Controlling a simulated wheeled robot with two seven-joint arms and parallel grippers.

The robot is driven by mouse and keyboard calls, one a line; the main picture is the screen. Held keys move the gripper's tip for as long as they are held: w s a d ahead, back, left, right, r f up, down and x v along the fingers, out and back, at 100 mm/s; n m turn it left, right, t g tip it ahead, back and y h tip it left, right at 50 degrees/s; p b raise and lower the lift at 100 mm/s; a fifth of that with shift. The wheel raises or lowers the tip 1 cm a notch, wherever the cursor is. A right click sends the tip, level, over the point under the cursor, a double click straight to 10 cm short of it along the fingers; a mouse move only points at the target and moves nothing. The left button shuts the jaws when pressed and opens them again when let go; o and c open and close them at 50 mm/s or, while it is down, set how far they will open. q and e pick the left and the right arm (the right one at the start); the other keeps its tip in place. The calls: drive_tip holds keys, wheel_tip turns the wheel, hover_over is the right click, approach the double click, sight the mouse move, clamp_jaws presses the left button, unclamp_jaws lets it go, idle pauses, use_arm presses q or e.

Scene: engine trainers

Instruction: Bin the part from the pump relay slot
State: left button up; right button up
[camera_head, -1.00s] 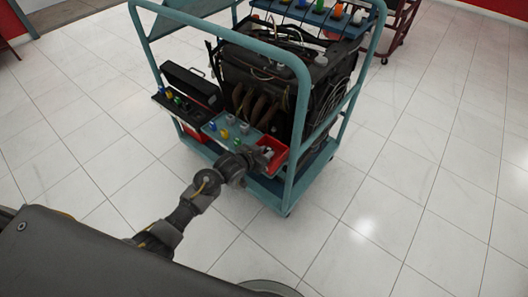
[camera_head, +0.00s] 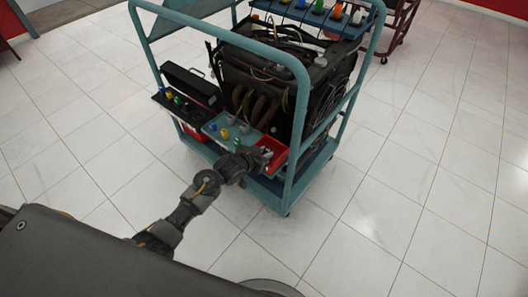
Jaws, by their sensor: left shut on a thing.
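My left gripper (camera_head: 264,155) is at the right end of the front shelf of the teal engine trainer cart. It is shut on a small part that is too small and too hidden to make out. The red bin (camera_head: 279,150) is at that same end of the shelf, and the gripper tips are over or at its near left edge; I cannot tell how high. The teal slot panel (camera_head: 213,130) is left of the bin and carries several small coloured parts, blue, yellow and green. I cannot tell which slot is the pump relay slot. My right gripper is not in view.
The teal cart frame post (camera_head: 297,140) rises just right of the bin. A black open box (camera_head: 193,85) and a dark tray with coloured parts (camera_head: 180,104) are at the left. The engine (camera_head: 270,85) fills the cart behind. White tiled floor is clear around.

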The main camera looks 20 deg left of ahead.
use_arm(q)
drive_tip(key=shift+p, duration=0.6)
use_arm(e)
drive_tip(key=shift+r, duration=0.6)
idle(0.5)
use_arm(q)
drive_tip(key=shift+s+f, duration=0.1)
drive_tip(key=shift+f, duration=0.4)
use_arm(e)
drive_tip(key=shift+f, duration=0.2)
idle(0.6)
use_arm(q)
drive_tip(key=o, duration=1)
drive_tip(key=shift+f, duration=0.1)
drive_tip(key=shift+o, duration=0.2)
wheel_tip(320, 180, up, 5)
drive_tip(key=p, duration=0.5)
drive_tip(key=shift+r+p, duration=1.05)
drive_tip(key=shift+r, duration=0.15)
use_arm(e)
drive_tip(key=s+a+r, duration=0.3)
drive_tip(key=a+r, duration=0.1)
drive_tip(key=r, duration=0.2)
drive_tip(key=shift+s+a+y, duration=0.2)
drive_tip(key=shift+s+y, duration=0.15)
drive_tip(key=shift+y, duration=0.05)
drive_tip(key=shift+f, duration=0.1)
